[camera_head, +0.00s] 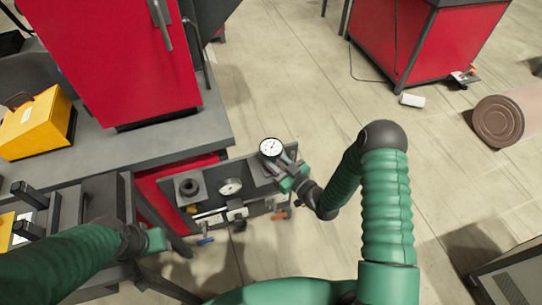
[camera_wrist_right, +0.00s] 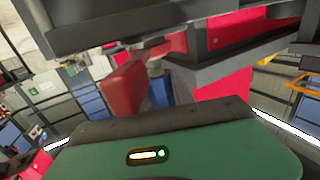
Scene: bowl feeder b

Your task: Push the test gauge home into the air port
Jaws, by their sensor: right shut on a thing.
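The test gauge (camera_head: 271,147) has a round white dial with a dark rim and sits at the upper right corner of a grey panel (camera_head: 258,184). My right gripper (camera_head: 286,168) is shut on the gauge just below its dial. The gauge's lower end is hidden, and I cannot tell whether it touches the air port. My green right gripper body (camera_wrist_right: 180,150) fills the bottom of the right wrist view, where the gauge cannot be made out. My left gripper (camera_head: 157,240) is left of the panel; its fingers are unclear.
The panel carries a dark round fitting (camera_head: 188,187), a second white dial (camera_head: 230,187), pipework, a blue handle (camera_head: 205,241) and an orange handle (camera_head: 279,216). A red handle (camera_wrist_right: 127,90) is close in the right wrist view.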

